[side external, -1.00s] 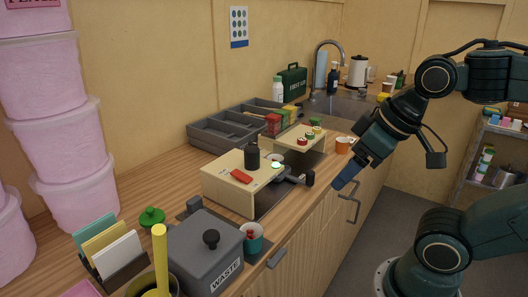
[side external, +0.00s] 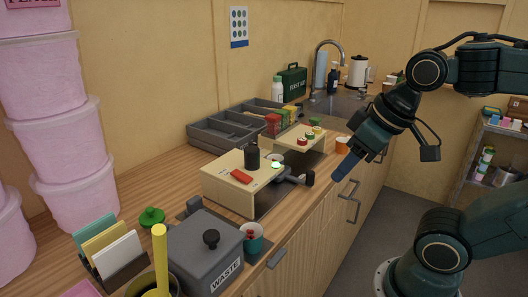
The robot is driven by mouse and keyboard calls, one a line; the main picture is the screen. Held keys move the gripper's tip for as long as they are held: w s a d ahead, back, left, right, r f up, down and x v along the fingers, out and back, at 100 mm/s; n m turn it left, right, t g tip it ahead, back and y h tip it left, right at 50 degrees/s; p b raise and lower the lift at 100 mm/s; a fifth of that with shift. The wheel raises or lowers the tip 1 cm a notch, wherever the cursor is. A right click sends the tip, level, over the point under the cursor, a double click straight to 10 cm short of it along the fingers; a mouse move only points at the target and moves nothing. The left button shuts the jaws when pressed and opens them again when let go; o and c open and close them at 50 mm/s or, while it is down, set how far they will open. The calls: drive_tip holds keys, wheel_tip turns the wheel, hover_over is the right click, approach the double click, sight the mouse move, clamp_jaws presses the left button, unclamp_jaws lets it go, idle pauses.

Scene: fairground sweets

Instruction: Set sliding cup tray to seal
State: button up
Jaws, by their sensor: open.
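The cup sealing machine is a beige box (side external: 222,187) on the counter, with a black cylinder (side external: 252,157), a red part (side external: 241,176) and a small pale lit spot on top. A dark sliding tray (side external: 283,178) shows at its right side, with a dark knob handle (side external: 309,178) sticking out toward the counter's front edge. I cannot read any position marks. My gripper (side external: 338,177) hangs to the right of the knob, tilted down-left, apart from it. It is open with nothing visible in it, though its fingers overlap from this side.
A second beige stand (side external: 301,136) with small coloured pieces is behind the machine. A grey waste bin (side external: 204,250) and a teal cup (side external: 253,241) stand in front. An orange cup (side external: 342,144) is behind my gripper. Cabinet handles line the counter front.

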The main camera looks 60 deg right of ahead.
drive_tip(key=w+d+m+g, duration=0.2)
drive_tip(key=w+d+g, duration=0.1)
drive_tip(key=w+d, duration=0.55)
drive_tip(key=g, duration=0.2)
hover_over(311, 172)
wheel_tip(311, 172, down, 3)
drive_tip(key=shift+m, duration=0.4)
drive_tip(key=shift+f, duration=0.15)
wheel_tip(311, 172, down, 14)
drive_tip(key=shift+r, duration=0.25)
clamp_jaws()
